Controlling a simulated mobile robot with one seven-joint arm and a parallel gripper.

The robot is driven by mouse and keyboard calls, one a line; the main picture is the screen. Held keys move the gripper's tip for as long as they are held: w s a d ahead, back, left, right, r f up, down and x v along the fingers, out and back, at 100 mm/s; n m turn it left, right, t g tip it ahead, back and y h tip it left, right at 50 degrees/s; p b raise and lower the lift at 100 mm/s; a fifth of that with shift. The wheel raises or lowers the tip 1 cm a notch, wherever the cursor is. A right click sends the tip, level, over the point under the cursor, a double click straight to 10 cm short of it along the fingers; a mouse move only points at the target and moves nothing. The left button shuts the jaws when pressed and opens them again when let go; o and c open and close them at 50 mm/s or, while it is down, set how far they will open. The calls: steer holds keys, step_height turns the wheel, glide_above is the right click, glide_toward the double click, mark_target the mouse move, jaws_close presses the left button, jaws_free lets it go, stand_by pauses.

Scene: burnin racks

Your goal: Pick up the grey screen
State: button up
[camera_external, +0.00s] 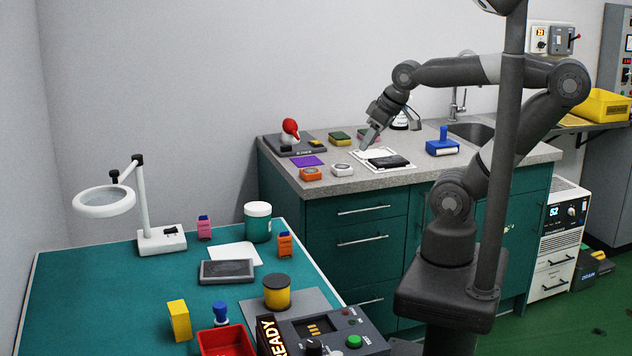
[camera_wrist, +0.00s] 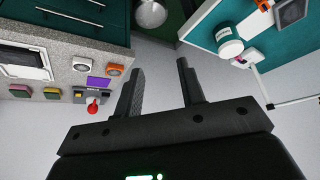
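A flat dark grey screen (camera_external: 228,271) with a grey frame lies on the teal table at the lower left in the external view. It also shows at the top right of the wrist view (camera_wrist: 291,12), partly cut off by the frame edge. My gripper (camera_external: 368,141) is over the stone-topped counter in the external view, well apart from the screen. In the wrist view my gripper (camera_wrist: 160,68) has its two fingers spread, with nothing between them.
A magnifier lamp (camera_external: 160,241) stands behind. The counter (camera_external: 330,186) holds a white board (camera_external: 364,155) and several small items.

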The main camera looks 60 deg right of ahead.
stand_by(0.3)
steer(key=o, duration=1.4)
